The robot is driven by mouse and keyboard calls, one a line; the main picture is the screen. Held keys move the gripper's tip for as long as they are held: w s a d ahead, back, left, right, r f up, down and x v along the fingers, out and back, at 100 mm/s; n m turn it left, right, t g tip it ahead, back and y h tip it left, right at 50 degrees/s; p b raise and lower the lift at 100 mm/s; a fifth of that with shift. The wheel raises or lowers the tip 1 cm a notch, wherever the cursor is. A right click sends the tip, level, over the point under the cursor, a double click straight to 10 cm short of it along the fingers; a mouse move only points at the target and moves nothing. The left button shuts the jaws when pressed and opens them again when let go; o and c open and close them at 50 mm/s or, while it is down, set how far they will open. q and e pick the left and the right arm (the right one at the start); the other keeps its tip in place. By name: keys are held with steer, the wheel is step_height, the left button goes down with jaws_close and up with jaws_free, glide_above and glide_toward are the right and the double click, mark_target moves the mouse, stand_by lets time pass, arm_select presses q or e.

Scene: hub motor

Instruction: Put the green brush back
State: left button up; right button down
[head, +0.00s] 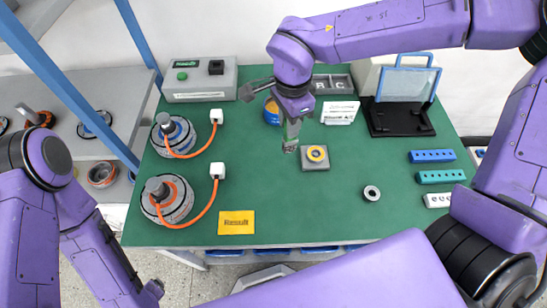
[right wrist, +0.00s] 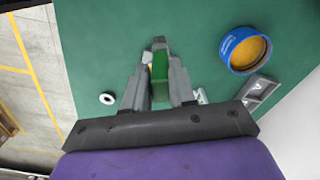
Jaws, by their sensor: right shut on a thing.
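The green brush (head: 291,130) hangs below my right gripper (head: 293,114) above the green table, left of the small grey block with a yellow ring. Its lower end is greyish. In the right wrist view the green brush (right wrist: 159,66) shows between the two grey fingers of the right gripper (right wrist: 160,85), which are shut on it. I cannot tell whether its tip touches the table. My left arm is at the lower left, with its gripper outside the picture.
A blue can (head: 271,112) stands behind the brush; the grey block (head: 315,158) is close at its right. The table's front middle is clear.

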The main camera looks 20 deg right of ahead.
steer(key=s+a+r+m+p, duration=0.1)
steer(key=s+a+r+m, duration=0.35)
steer(key=m, duration=1.15)
steer(key=s+d+r+m+p, duration=0.1)
steer(key=s+m, duration=0.6)
steer(key=m, duration=0.8)
steer(key=w+f+p, duration=0.6)
steer(key=w+f, duration=0.6)
steer(key=w, duration=0.2)
steer(key=shift+d+f, duration=0.4)
steer(key=shift+d, duration=0.05)
steer(key=shift+w+f, duration=0.1)
